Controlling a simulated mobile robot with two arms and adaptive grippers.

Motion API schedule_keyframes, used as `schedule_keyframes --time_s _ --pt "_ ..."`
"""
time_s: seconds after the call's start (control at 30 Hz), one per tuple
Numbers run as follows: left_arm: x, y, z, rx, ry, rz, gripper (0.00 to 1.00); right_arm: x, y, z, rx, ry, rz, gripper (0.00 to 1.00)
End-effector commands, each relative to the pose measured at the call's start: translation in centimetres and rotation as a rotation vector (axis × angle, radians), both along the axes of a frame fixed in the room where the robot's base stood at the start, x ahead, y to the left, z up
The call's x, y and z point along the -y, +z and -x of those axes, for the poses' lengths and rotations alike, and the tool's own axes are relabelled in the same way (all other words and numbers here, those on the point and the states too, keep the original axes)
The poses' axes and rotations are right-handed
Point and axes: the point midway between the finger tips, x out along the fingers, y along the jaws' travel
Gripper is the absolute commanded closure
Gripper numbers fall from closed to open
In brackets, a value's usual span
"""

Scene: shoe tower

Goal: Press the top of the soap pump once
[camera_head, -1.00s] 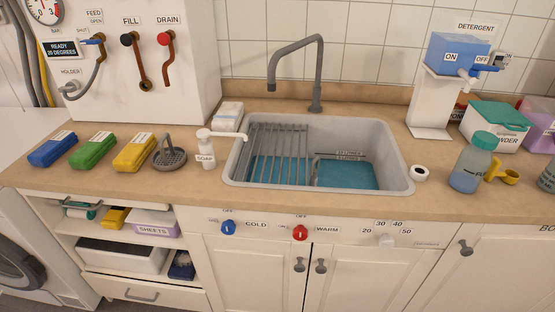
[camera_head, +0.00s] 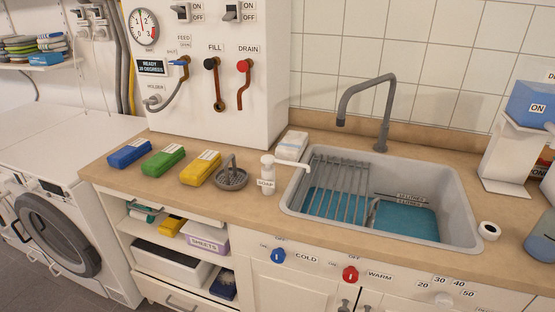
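The soap pump (camera_head: 267,177) is a small white bottle labelled SOAP. It stands upright on the wooden counter, just left of the sink. Its white pump head (camera_head: 268,160) is on top, with a long spout pointing right towards the sink. Nothing touches the pump. Neither of my grippers shows in the head view.
The sink (camera_head: 455,205) with a grey rack and blue water is right of the pump. A round grey drain-like holder (camera_head: 231,179) and yellow (camera_head: 201,168), green (camera_head: 163,161) and blue (camera_head: 129,153) packs are on its left. White folded cloths (camera_head: 292,146) lie behind. The counter front is clear.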

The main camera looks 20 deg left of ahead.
Motion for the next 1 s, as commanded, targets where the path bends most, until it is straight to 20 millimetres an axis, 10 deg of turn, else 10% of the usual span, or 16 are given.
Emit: schedule_keyframes --time_s 0.4,1.0 --pt "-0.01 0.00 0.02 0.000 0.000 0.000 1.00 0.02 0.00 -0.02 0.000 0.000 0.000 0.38" --pt "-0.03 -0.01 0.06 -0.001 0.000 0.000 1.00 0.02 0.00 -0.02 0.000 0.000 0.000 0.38"
